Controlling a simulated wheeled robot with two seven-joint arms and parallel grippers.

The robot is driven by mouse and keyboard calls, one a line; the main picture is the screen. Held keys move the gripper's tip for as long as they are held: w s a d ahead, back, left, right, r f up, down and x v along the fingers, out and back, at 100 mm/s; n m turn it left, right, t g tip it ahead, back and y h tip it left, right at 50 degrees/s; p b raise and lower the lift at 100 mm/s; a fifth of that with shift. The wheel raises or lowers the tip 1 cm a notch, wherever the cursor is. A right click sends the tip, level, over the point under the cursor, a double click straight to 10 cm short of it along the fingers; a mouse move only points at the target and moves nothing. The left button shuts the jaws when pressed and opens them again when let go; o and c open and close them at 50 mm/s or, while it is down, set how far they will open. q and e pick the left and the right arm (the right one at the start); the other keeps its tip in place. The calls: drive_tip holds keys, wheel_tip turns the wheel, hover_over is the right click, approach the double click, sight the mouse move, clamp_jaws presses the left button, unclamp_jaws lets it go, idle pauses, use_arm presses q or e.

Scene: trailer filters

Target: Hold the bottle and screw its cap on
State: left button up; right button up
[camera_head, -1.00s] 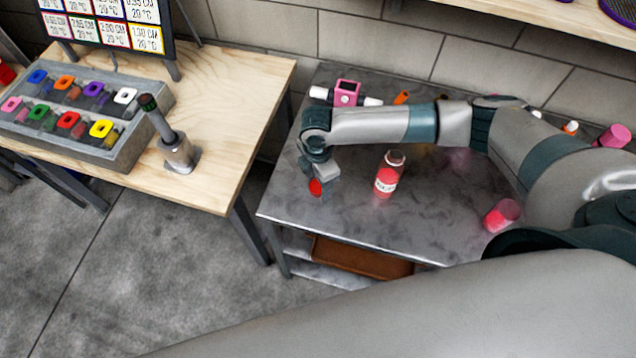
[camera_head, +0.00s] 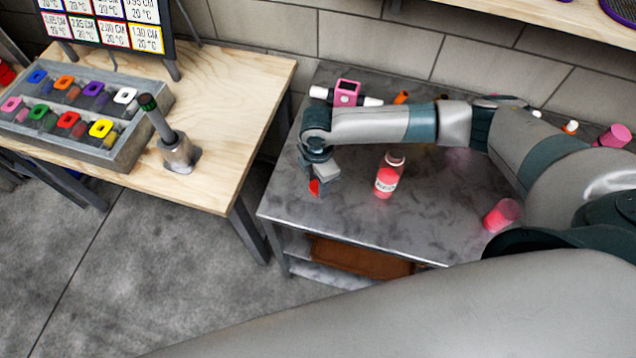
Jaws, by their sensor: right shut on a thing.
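A clear bottle with red contents and a white label (camera_head: 387,177) stands upright on the grey metal table (camera_head: 440,225). Its top looks open, with no cap on it. My right gripper (camera_head: 316,187) is to the left of the bottle, apart from it and low over the table's left part. It is shut on a small red cap (camera_head: 315,187), partly hidden by the fingers. My left gripper is not in view.
A pink device (camera_head: 347,93) with white ends lies at the table's back. A pink-red cylinder (camera_head: 502,214) lies at right. A wooden table (camera_head: 225,110) at left holds a grey rack (camera_head: 120,150) of coloured items and a metal stand (camera_head: 179,152).

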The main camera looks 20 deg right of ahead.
drive_tip(key=shift+r, duration=0.15)
wheel_tip(320, 180, up, 10)
drive_tip(key=b, duration=0.3)
idle(0.7)
drive_tip(key=s+d+r+m+b, duration=0.2)
drive_tip(key=d+r+m+b, duration=0.1)
drive_tip(key=m, duration=0.7)
drive_tip(key=s+d+r+m+b, duration=0.2)
drive_tip(key=d+r+m+b, duration=0.1)
drive_tip(key=m, duration=0.7)
drive_tip(key=shift+s+r+b, duration=0.35)
drive_tip(key=shift+r+b, duration=0.5)
drive_tip(key=shift+r, duration=0.05)
